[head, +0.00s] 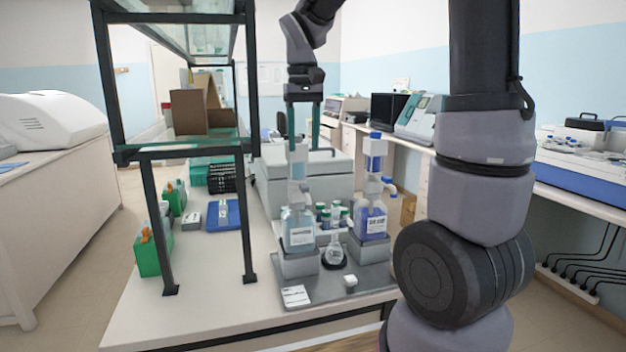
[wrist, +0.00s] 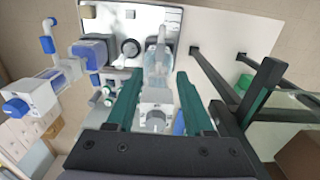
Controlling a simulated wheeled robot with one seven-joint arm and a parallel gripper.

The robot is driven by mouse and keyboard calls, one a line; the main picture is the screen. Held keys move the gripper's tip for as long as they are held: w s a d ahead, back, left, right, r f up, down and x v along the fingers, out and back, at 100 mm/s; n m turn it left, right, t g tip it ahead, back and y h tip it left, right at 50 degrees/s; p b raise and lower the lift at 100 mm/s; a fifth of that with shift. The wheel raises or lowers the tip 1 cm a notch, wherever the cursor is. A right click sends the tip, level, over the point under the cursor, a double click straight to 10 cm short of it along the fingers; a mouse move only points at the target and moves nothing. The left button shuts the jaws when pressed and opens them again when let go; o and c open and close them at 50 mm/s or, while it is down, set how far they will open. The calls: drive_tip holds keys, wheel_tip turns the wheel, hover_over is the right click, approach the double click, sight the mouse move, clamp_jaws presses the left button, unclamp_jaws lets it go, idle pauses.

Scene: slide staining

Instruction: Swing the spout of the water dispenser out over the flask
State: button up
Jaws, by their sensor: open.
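Two bottle-top dispensers stand on a grey stand. The left one (head: 299,228) holds pale, clear-looking liquid; the right one (head: 371,218) holds deep blue liquid. I cannot read their labels, but the pale one looks like water. A small conical flask (head: 333,252) stands between them, towards the front; it also shows in the wrist view (wrist: 131,47). The right dispenser's spout (head: 388,186) points right. My gripper (head: 303,145) is open, pointing down at the left dispenser's top. In the wrist view that top (wrist: 155,118) shows between the fingers.
A dark-framed shelf (head: 246,150) stands close left of the dispensers. Several capped bottles (head: 333,212) stand behind the flask. A blue tray (head: 210,215) lies under the shelf.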

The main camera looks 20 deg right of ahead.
sight(304, 185)
wheel_tip(304, 185, down, 10)
drive_tip(key=shift+r, duration=0.1)
idle(0.4)
clamp_jaws()
idle(1.2)
